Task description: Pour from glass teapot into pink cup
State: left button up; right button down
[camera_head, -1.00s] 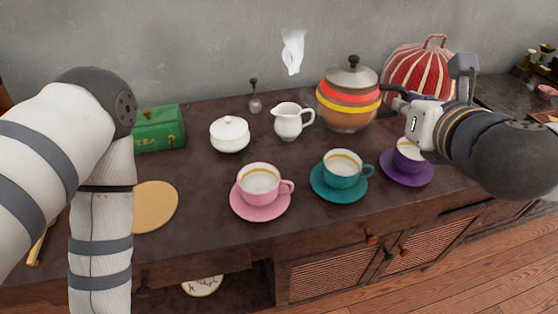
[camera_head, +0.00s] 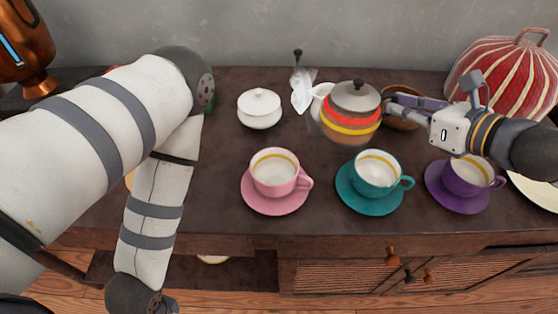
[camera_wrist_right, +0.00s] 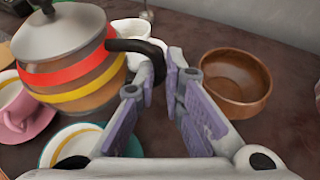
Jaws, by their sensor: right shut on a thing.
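The glass teapot (camera_head: 350,128), with red and yellow bands and a grey lid, is right of centre at the back in the head view. It also fills the upper left of the right wrist view (camera_wrist_right: 75,75). My right gripper (camera_head: 393,98) is shut on its black handle (camera_wrist_right: 138,46), on the teapot's right side. The teapot looks upright; its base seems just clear of the table, but I cannot be sure. The pink cup (camera_head: 275,178) stands upright on its pink saucer (camera_head: 258,206), front left of the teapot. My left arm shows, but its gripper does not.
A teal cup (camera_head: 375,175) and purple cup (camera_head: 468,178) stand on saucers to the right. A white creamer (camera_head: 318,102) is close behind the teapot. A white sugar bowl (camera_head: 260,112), wooden bowl (camera_head: 402,121) and striped cosy (camera_head: 505,75) stand at the back.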

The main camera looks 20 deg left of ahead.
jog(key=shift+w+a+r+n+g+y+b, duration=0.2)
jog(key=shift+w+r+n+g+y, duration=0.2)
jog(key=shift+w+r+n+g, duration=0.15)
jog(key=shift+w+a+r+n+g+y+b, duration=0.1)
jog(key=shift+w+a+r+n+g+y, duration=0.1)
jog(key=shift+w+r+n+g+y, duration=0.35)
jog(key=shift+s, duration=0.15)
